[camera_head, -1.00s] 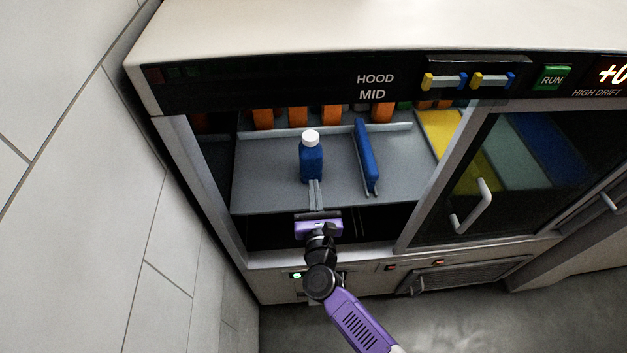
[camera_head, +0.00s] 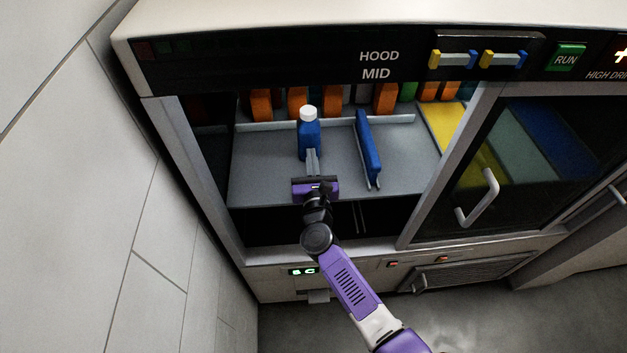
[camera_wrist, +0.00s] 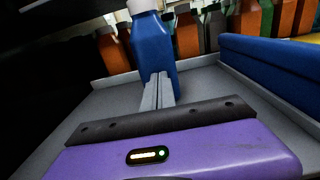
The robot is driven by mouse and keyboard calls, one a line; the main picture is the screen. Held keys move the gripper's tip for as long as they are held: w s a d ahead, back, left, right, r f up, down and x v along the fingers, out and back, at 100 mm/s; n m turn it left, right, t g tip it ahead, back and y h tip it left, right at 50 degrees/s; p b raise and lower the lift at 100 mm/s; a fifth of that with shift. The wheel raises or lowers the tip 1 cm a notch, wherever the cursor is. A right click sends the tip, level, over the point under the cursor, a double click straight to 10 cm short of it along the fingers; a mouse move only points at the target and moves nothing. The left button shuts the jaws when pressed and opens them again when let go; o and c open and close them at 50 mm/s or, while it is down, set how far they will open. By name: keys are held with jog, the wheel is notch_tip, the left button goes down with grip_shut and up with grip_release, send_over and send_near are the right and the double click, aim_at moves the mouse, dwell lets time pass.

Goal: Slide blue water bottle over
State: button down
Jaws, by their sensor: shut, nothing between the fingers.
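The blue water bottle (camera_head: 309,139) with a white cap stands upright on the grey shelf (camera_head: 262,170) inside the hood, left of a blue divider bar (camera_head: 368,148). In the wrist view the bottle (camera_wrist: 153,46) is straight ahead, its cap partly cut off by the top edge. My gripper (camera_head: 312,153) is shut and empty, its fingers pointing at the bottle's lower front. In the wrist view the fingertips (camera_wrist: 160,76) overlap the bottle's lower body; they are at or very near it, and I cannot tell whether they touch.
Several orange bottles (camera_head: 298,102) stand behind a low grey rail (camera_head: 268,126) at the back. The hood's left post (camera_head: 192,165) and a glass door with a handle (camera_head: 478,199) flank the opening. Shelf space is clear between bottle and divider, and left of the bottle.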

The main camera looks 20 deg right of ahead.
aim_at(310, 137)
jog(key=b+x, duration=0.2)
jog(key=x, duration=0.1)
jog(key=b+x, duration=0.1)
jog(key=x, duration=0.3)
jog(key=shift+f+b, duration=0.25)
jog(key=shift+b, duration=0.1)
jog(key=shift+w+d+r, duration=0.2)
jog(key=shift+w, duration=0.25)
